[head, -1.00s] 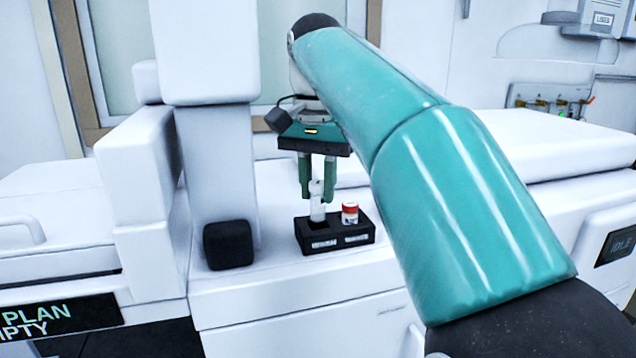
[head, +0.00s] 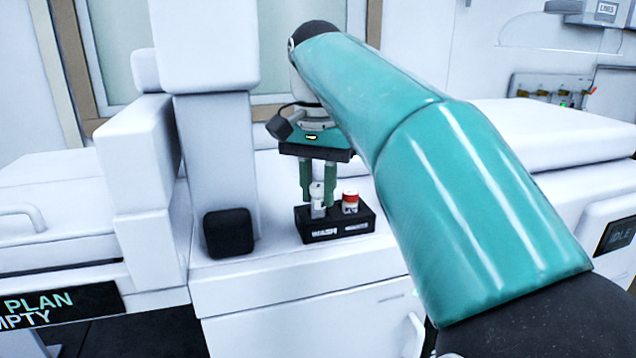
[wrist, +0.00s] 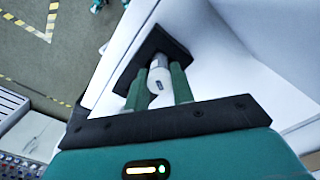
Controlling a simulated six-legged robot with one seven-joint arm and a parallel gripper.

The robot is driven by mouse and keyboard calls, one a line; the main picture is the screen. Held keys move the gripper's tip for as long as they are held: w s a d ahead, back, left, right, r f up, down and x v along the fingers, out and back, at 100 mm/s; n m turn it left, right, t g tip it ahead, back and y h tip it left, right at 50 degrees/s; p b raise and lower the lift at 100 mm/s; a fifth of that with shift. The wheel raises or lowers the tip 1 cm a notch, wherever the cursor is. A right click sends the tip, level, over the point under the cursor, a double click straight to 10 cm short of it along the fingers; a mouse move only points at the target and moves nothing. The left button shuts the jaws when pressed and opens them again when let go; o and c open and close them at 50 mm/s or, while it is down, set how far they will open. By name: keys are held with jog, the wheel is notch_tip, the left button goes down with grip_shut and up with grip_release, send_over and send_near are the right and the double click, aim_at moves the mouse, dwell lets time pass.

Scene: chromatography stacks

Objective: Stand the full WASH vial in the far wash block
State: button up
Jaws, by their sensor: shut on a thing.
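The white-capped vial (head: 317,205) is upright between the green fingers of my gripper (head: 317,198), which is shut on it. The vial's lower end is at the left position of the black wash block (head: 345,234), marked WASH on its front. How deep it sits is hard to tell. A red-and-white capped vial (head: 350,202) stands in the block's right position, beside the gripper. In the wrist view, the held vial's pale cap (wrist: 158,82) shows between the fingers, with the black block (wrist: 150,42) beyond it. The red-capped vial is not visible there.
The block stands on a white bench top (head: 275,250). A black cube-like piece (head: 229,233) lies to its left, in front of a tall white column (head: 215,150). White housings stand at the left. The bench top around the block is mostly clear.

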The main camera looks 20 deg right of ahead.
jog(key=shift+f, duration=0.2)
jog(key=shift+f, duration=0.4)
jog(key=shift+f, duration=0.1)
jog(key=o, duration=1.5)
jog(key=shift+c, duration=0.2)
jog(key=shift+r, duration=3.55)
